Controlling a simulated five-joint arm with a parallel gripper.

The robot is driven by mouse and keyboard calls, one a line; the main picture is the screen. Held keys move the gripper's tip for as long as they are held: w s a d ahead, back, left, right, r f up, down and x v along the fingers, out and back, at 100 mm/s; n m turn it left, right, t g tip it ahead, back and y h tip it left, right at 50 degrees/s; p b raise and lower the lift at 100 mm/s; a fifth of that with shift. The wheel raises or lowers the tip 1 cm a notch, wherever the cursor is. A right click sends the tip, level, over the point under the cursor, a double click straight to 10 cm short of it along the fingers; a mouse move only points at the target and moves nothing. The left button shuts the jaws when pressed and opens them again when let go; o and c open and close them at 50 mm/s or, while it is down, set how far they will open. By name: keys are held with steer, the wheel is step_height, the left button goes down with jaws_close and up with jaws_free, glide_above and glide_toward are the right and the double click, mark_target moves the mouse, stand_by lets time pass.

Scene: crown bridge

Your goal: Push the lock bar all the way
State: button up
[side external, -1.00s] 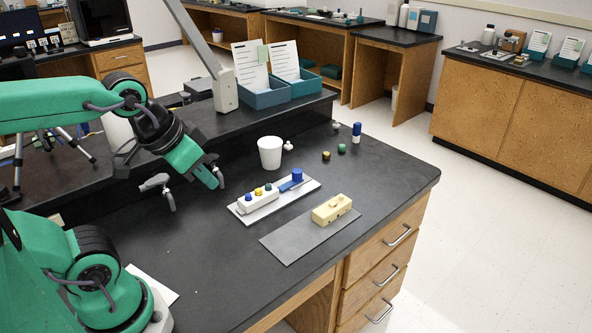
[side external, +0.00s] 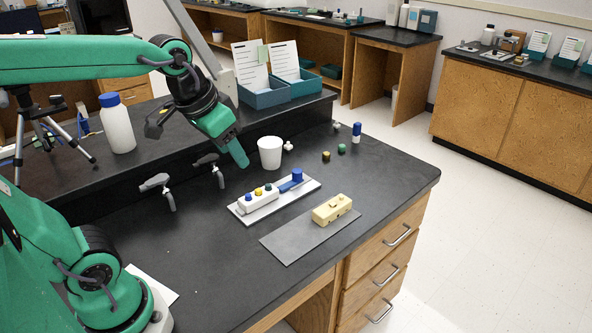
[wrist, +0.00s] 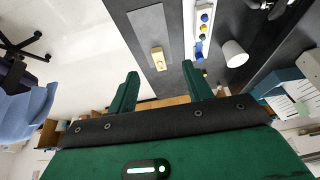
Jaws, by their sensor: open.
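The blue lock bar (side external: 291,186) lies on a pale base plate (side external: 312,188), with an upright blue knob (side external: 297,175) near its far end. Beside its near end, a white block (side external: 258,202) carries blue, yellow and green pegs. In the wrist view, the bar (wrist: 199,50) and white block (wrist: 205,20) show at the upper middle, beyond my right finger. My gripper (side external: 238,157) is in the air, up and left of the plate, touching nothing. In the wrist view, its two fingers (wrist: 161,75) stand apart with nothing held.
A cream block (side external: 332,209) sits on a grey mat (side external: 300,240) in front of the plate. A white cup (side external: 270,153) stands behind it. Small cubes and a blue-capped vial (side external: 357,132) are farther back. Grey taps (side external: 158,185) stand left. The counter's right side is clear.

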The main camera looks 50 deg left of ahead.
steer(key=w+a+g, duration=0.1)
steer(key=w+a, duration=0.2)
steer(key=w, duration=0.6)
steer(key=g, duration=0.4)
glide_above(297, 171)
step_height(297, 171, down, 16)
steer(key=shift+f, duration=0.1)
steer(key=shift+w+a+f, duration=0.1)
steer(key=shift+f, duration=0.15)
steer(key=shift+f, duration=0.1)
steer(key=shift+f, duration=3.8)
